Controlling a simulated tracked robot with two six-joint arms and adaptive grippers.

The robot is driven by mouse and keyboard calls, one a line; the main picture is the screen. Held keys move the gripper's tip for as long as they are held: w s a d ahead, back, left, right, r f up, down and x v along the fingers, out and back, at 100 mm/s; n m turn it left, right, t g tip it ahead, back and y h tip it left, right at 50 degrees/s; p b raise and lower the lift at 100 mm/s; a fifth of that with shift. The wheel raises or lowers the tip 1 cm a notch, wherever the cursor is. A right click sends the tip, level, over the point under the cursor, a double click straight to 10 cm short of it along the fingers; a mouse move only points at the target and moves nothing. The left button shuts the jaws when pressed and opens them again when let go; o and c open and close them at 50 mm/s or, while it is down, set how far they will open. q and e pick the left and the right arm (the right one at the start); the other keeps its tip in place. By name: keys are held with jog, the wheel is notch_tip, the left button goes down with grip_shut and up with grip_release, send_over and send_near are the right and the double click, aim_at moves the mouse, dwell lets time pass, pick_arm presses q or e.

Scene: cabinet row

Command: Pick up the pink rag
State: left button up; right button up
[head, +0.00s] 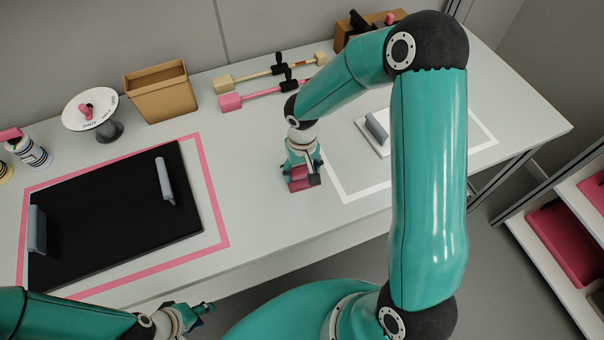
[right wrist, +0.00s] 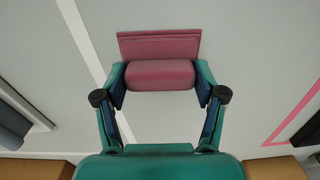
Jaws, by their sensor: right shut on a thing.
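The pink rag (head: 301,185) is at the front middle of the white table, between the black board and the white outlined square. In the right wrist view the rag (right wrist: 160,76) shows a rolled part and a flat flap beyond it. My right gripper (head: 303,176) points down at it. In the right wrist view my right gripper's fingers (right wrist: 160,82) are shut on the two ends of the roll. I cannot tell whether the rag touches the table. My left gripper (head: 204,310) is low in the head view, in front of the table edge and away from the rag; its jaws are unclear.
A black board with grey handles (head: 115,215) lies inside a pink outline at left. A small white board with a grey handle (head: 376,133) lies at right. A tan bin (head: 158,92), a round sign (head: 90,108) and two tools (head: 265,90) stand along the back.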

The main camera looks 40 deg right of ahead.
aim_at(302, 169)
notch_tip(302, 169, up, 20)
dwell(0.6)
